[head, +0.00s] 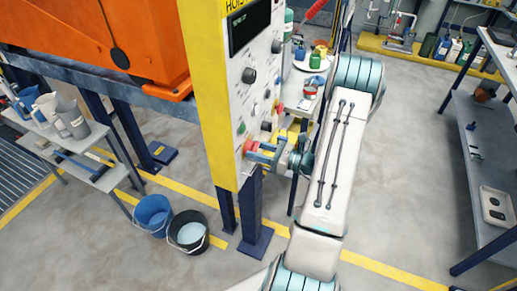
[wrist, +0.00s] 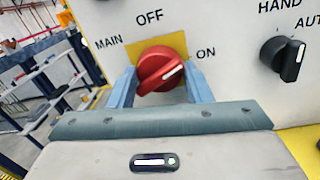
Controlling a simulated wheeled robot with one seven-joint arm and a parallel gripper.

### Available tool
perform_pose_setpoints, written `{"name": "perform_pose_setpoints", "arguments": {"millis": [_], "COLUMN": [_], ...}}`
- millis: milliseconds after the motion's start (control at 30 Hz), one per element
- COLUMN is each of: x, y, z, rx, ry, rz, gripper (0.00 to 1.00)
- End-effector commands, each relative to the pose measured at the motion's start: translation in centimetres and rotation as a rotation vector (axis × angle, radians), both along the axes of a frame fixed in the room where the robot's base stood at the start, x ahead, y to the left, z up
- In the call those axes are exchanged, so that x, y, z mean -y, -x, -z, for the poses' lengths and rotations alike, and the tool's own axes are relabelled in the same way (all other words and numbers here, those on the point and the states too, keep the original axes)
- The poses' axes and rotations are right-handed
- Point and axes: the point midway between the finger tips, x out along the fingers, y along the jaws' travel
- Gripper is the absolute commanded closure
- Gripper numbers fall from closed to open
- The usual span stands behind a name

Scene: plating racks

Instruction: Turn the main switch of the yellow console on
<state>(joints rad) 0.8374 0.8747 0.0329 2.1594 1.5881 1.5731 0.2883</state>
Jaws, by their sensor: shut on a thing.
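The yellow console (head: 207,95) stands in the middle of the head view, with a pale front panel (head: 245,110). Its red main switch (wrist: 160,70) sits on a yellow plate, with the labels MAIN at left, OFF above and ON at right. The white mark on the knob points to the upper right, toward ON. My gripper (wrist: 162,77) is shut on the knob, with one blue finger on each side. In the head view the gripper (head: 262,153) reaches the low end of the panel from the right and partly hides the red knob (head: 250,146).
A black selector (wrist: 283,58) marked HAND and AUTO is right of the switch. Other knobs and buttons, including a black knob (head: 248,75), sit higher on the panel. Two buckets (head: 188,232) stand on the floor at left. A grey shelf (head: 480,160) is at right.

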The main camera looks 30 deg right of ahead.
Motion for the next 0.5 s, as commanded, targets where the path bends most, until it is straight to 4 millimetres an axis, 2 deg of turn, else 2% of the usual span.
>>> {"name": "perform_pose_setpoints", "arguments": {"millis": [500], "x": [0.06], "y": [0.01], "z": [-0.02], "rx": [-0.214], "ry": [-0.276], "rz": [0.000], "gripper": [0.78]}}
